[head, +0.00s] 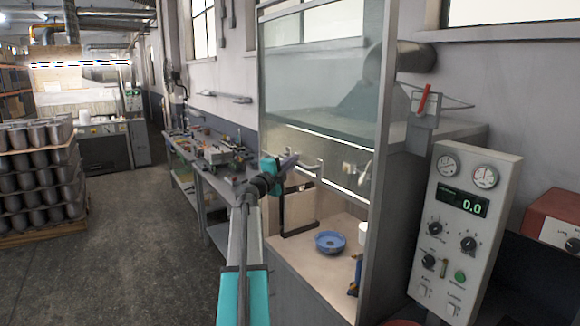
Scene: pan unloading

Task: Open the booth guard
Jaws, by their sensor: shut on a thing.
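The booth guard (315,75) is a clear, greenish glass panel across the front of the booth at centre. Its lower edge hangs above the booth floor (300,240), leaving an open gap beneath. A pale bar handle (310,167) shows at the guard's lower part. My gripper (290,160) is at the left end of this handle, shut on it; the exact contact is small and partly hidden by the wrist. Inside the booth, a blue round dish (330,242) sits on the floor, seen through the gap.
A control panel (467,235) with gauges and a 0.0 display stands right of the booth. A cluttered workbench (205,155) runs along the wall to the left. Stacked metal pots (40,180) stand at far left. The floor (130,230) between is clear.

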